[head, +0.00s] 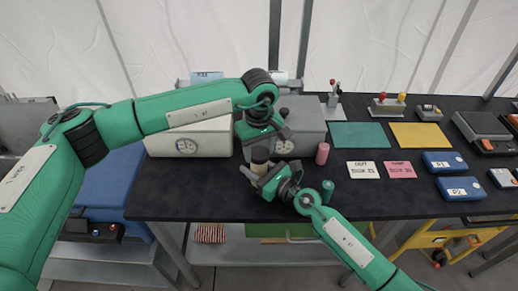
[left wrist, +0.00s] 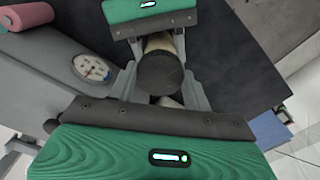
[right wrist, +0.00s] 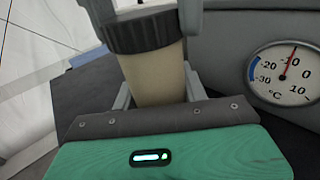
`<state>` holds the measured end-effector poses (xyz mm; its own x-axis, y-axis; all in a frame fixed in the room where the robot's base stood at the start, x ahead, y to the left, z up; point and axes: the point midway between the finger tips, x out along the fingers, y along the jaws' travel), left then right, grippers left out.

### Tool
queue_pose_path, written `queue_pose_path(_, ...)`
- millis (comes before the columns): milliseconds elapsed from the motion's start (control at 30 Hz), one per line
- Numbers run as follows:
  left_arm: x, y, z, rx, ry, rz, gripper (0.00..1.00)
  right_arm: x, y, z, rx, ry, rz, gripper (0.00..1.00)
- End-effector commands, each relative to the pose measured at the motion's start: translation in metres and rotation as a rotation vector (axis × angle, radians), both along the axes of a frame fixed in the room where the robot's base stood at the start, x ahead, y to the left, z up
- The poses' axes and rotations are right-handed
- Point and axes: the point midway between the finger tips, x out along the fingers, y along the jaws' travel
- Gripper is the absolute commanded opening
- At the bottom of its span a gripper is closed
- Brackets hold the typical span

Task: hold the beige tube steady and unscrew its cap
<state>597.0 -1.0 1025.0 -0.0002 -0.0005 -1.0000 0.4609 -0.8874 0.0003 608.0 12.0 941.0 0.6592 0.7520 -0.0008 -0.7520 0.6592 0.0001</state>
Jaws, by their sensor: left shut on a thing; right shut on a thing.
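The beige tube (head: 259,168) stands upright near the table's front left, with its dark ribbed cap (head: 260,155) on top. My left gripper (head: 261,152) reaches down from above and is shut on the cap. The left wrist view looks down on the round dark cap (left wrist: 160,73) between the fingers. My right gripper (head: 260,172) comes from the front and is shut on the tube's body. The right wrist view shows the beige body (right wrist: 153,78) between its fingers, below the ribbed cap (right wrist: 142,32).
Grey boxes with dials (head: 300,125) stand close behind the tube. A pink tube (head: 322,153) and a teal tube (head: 327,189) stand to the right. Teal (head: 358,135) and yellow (head: 414,136) mats lie farther right. The dark table (head: 400,205) has free room at front right.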

Motion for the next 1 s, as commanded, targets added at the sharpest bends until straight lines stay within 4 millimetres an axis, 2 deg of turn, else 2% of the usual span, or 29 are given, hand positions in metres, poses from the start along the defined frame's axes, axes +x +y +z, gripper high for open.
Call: queue_pose_path(1000, 0.001, -0.0004, 0.0015, -0.002, -0.001, 1.649, 0.22, -0.0006, 0.0005, -0.0002, 0.0, 0.0, 0.002, 0.0)
